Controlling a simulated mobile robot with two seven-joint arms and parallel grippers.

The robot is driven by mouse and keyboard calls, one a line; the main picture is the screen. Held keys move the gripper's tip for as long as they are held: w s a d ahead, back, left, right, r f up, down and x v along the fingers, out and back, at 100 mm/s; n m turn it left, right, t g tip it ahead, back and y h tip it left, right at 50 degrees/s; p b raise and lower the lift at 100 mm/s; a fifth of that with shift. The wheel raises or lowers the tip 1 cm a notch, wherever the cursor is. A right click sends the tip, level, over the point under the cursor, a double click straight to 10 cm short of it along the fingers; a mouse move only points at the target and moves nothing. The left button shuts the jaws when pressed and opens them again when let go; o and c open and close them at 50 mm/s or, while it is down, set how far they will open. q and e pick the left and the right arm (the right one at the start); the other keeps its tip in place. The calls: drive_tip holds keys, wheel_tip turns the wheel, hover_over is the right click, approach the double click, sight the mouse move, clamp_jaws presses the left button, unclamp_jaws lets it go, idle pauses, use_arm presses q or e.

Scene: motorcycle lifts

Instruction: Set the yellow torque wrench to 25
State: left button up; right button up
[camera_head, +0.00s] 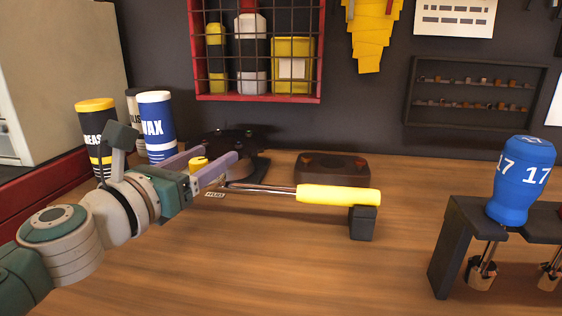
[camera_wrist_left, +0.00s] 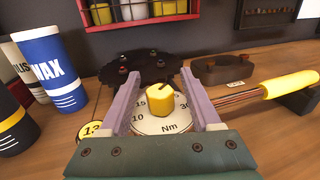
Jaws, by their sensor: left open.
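The yellow torque wrench (camera_head: 338,194) lies across the bench, its handle end on a black block (camera_head: 362,223). Its metal shaft runs left to a round white dial (camera_wrist_left: 150,124) marked Nm, with 10, 15 and 30 readable; the other numbers are hidden. A yellow knob (camera_wrist_left: 159,101) stands at the dial's middle; it also shows in the head view (camera_head: 198,163). A dark mark on the knob's top slants to the upper right; its exact reading cannot be told. My left gripper (camera_head: 220,154) is open, its fingers (camera_wrist_left: 161,76) on either side of the knob, apart from it. My right gripper is not in view.
A blue WAX can (camera_head: 157,128) and a yellow-capped can (camera_head: 96,138) stand behind my left arm. A dark round part (camera_wrist_left: 150,66) and a brown tray (camera_head: 332,167) lie behind the wrench. A blue 17 handle (camera_head: 520,182) stands in a black rack at right. The front bench middle is clear.

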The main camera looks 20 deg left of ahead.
sight(192, 169)
use_arm(q)
drive_tip(key=s, duration=0.7)
drive_tip(key=shift+s+a+f, duration=0.1)
drive_tip(key=shift+s, duration=0.8)
